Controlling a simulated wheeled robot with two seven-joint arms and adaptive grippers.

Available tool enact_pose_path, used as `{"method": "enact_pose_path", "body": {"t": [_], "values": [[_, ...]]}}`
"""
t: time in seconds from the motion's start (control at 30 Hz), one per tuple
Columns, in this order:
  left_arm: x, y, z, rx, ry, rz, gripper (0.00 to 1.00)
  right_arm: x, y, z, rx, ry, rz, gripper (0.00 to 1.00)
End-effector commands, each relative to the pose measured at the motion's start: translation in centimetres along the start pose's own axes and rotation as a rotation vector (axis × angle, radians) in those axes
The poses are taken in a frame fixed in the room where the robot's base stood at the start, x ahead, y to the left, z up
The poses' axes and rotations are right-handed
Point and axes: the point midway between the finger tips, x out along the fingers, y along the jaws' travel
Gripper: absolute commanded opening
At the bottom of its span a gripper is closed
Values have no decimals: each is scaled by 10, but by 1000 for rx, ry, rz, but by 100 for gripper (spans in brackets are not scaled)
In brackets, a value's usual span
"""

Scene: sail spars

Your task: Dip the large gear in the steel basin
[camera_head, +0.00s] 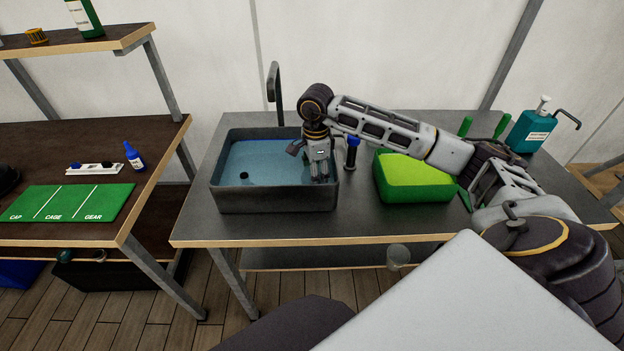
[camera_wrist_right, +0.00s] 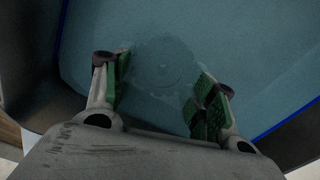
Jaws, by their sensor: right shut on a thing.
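The steel basin (camera_head: 270,200) is a dark grey tub holding blue water, left of the middle on the grey bench. My right gripper (camera_head: 320,176) points down inside the basin's right side, its fingertips at or in the water. In the right wrist view my right gripper (camera_wrist_right: 160,95) has its green-padded fingers around the large gear (camera_wrist_right: 165,65). The gear shows faintly as a toothed round shape, blue-tinted under the water. In the head view the gear is hidden. My left gripper is not in view.
A green tub (camera_head: 420,190) with yellow-green contents stands right of the basin. A tap (camera_head: 273,85) rises behind the basin, and a teal pump bottle (camera_head: 532,128) stands at the back right. A green mat (camera_head: 68,203) marked CAP, CAGE, GEAR lies on the left table.

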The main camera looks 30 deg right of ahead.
Motion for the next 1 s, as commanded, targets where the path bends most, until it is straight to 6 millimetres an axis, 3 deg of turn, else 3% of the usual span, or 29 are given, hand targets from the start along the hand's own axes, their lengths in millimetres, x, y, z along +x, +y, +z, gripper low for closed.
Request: {"method": "enact_pose_path", "body": {"t": [1.0], "values": [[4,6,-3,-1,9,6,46,0,3,-10,0,0,-1,28]]}}
